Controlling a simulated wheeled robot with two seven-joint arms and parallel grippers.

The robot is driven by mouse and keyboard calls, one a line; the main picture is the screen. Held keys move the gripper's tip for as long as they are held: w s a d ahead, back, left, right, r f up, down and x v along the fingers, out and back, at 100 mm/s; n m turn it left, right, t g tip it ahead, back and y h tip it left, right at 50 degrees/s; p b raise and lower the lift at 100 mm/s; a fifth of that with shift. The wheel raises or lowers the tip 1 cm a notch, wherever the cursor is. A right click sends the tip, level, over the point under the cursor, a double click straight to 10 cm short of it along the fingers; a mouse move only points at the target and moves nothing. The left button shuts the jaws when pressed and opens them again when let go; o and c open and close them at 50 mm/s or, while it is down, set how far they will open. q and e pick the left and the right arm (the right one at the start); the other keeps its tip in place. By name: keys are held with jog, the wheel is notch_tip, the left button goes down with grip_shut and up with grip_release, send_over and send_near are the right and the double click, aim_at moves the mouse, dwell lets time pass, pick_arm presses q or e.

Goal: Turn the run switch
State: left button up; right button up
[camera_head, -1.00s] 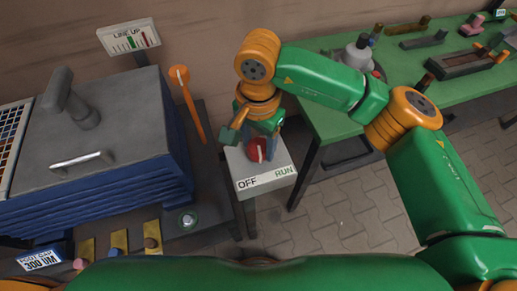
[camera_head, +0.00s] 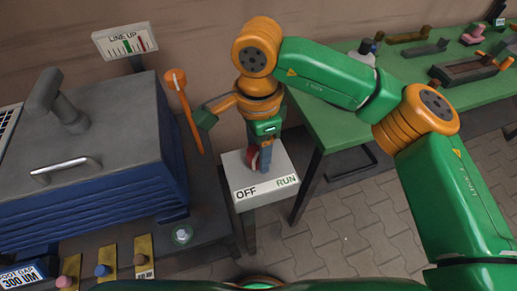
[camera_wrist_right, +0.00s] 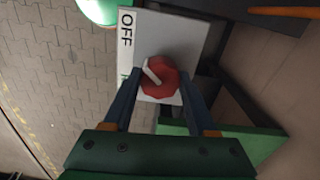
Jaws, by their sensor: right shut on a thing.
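The run switch is a red knob (camera_head: 252,158) with a white pointer mark, on top of a pale box (camera_head: 278,163) lettered OFF and RUN on its front strip. My right gripper (camera_head: 259,163) reaches down onto the knob and hides much of it in the head view. In the right wrist view, the knob (camera_wrist_right: 160,80) sits between the two fingers of my right gripper (camera_wrist_right: 162,80), which is shut on it. The white mark slants toward the upper left, on the label side. OFF is readable there, and RUN is mostly hidden by a finger. My left gripper is out of view.
A LINE UP gauge (camera_head: 125,40) and an orange-headed lever (camera_head: 184,108) stand to the left. A dark-topped blue block (camera_head: 95,135) with handles is beside them. A green bench (camera_head: 440,95) with tools and parts lies right. Several coloured buttons sit at lower left.

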aim_at(258, 152)
jog(key=shift+r, duration=0.1)
jog(key=o, duration=1.4)
jog(key=shift+c, duration=0.2)
notch_tip(258, 152, up, 7)
jog(key=shift+r, duration=0.1)
